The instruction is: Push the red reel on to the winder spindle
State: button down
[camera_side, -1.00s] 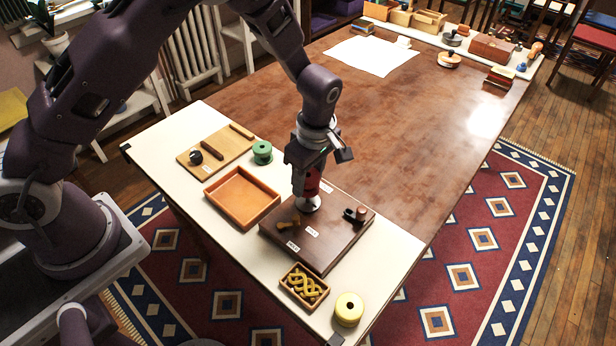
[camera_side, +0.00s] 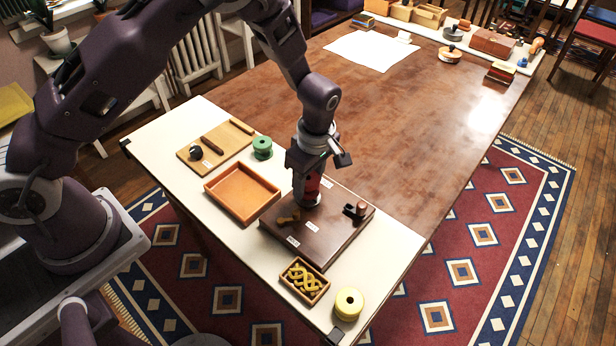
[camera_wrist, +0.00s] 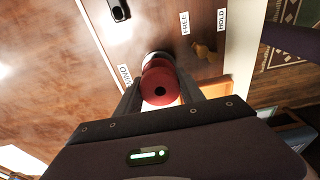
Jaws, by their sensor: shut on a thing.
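The red reel (camera_side: 313,186) is between the fingers of my gripper (camera_side: 308,196), which is shut on it, low over the winder's dark brown box (camera_side: 318,258). In the wrist view the reel (camera_wrist: 160,84) shows its round end with a dark centre hole, a finger on each side. A pale disc (camera_wrist: 155,57) shows just behind it on the box. The spindle itself is hidden, so I cannot tell how far the reel is on it. A brass lever (camera_wrist: 203,52) lies near the FREE and HOLD labels.
A dark post fitting (camera_side: 355,211) stands on the box right of my gripper.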

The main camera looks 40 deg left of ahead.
aim_at(311, 180)
jog(key=shift+f, duration=0.85)
jog(key=c, duration=0.6)
grip_release()
jog(key=shift+c, duration=0.2)
jog(key=r, duration=0.7)
jog(key=shift+d+r, duration=0.1)
jog(key=shift+d, duration=0.3)
